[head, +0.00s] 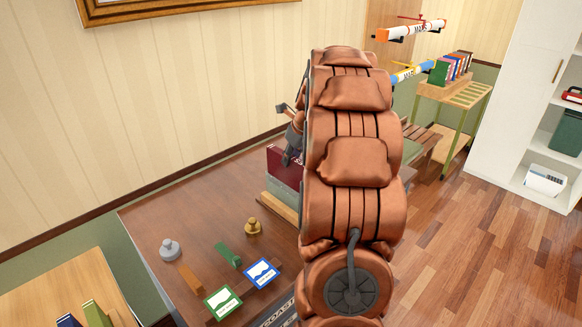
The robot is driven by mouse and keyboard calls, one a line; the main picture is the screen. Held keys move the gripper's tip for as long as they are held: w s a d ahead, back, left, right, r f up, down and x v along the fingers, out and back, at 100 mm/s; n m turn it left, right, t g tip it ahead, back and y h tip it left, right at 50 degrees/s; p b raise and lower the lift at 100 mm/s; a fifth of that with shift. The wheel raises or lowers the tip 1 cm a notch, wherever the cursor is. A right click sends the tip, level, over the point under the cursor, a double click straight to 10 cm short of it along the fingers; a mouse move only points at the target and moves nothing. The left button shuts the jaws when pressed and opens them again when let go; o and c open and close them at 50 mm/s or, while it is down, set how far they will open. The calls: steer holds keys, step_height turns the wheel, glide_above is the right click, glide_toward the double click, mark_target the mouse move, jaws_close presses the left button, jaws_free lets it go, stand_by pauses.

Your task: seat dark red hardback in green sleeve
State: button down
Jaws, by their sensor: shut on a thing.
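The dark red hardback (274,159) stands upright at the far right part of the brown table, left of my arm. Only its left part shows; my arm hides the rest. My gripper (290,157) is shut on it near its top. Directly below the book is a grey-green block-like holder (281,190) on a light wooden base, which may be the green sleeve. My arm covers its right side, so I cannot tell how deep the book sits in it.
On the brown table (160,215) stand a grey weight (169,250), a brass weight (253,227), a small green block (227,255) and green and blue cards (222,301). A trolley (466,97) with books stands behind right; white shelves (516,110) are at right.

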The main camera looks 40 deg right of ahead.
mark_target(292, 169)
steer(key=shift+f+p, duration=0.6)
steer(key=shift+f, duration=1.5)
steer(key=shift+f, duration=0.6)
steer(key=c, duration=0.9)
jaws_free()
steer(key=shift+c, duration=0.2)
steer(key=shift+r, duration=0.15)
steer(key=shift+r, duration=0.35)
steer(key=b+v, duration=0.4)
steer(key=v, duration=0.8)
steer(key=shift+s+r, duration=0.1)
